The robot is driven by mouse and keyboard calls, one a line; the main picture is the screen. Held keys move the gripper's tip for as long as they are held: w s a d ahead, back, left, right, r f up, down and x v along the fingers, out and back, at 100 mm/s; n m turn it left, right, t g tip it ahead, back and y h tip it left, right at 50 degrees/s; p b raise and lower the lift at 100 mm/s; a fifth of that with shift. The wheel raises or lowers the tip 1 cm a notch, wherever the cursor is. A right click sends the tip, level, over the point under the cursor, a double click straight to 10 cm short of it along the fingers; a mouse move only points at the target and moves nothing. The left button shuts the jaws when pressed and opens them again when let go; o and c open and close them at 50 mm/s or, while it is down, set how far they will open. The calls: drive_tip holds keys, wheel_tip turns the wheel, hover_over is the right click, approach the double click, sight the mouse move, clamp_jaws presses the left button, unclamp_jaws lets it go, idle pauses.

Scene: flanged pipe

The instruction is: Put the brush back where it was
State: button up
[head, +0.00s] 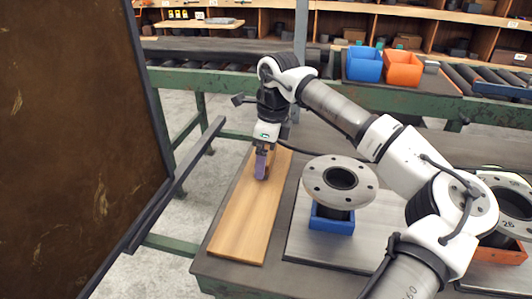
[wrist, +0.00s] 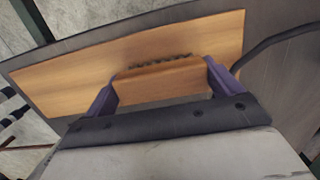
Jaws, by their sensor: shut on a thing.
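The brush (wrist: 160,82) is a wooden block with a row of dark bristles along its far edge in the wrist view. My gripper (head: 262,163) has purple fingers and is shut on the brush, with one finger at each end of the block. In the head view the gripper points down over the upper part of a long wooden board (head: 245,215), and the fingers hide most of the brush. The board also fills the middle of the wrist view (wrist: 210,45). I cannot tell whether the brush touches the board.
A flanged pipe piece (head: 340,182) stands in a blue holder (head: 332,222) to the right of the board. Another flange (head: 505,200) stands in an orange holder (head: 500,252). Blue (head: 364,64) and orange (head: 403,68) bins stand behind. A large brown panel (head: 75,140) is at left.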

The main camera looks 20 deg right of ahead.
drive_tip(key=shift+f, duration=0.25)
drive_tip(key=o, duration=0.6)
drive_tip(key=shift+r, duration=0.1)
drive_tip(key=r, duration=0.8)
drive_tip(key=d+r, duration=0.1)
drive_tip(key=r, duration=0.3)
drive_tip(key=shift+s+d+r, duration=0.1)
drive_tip(key=shift+s, duration=0.3)
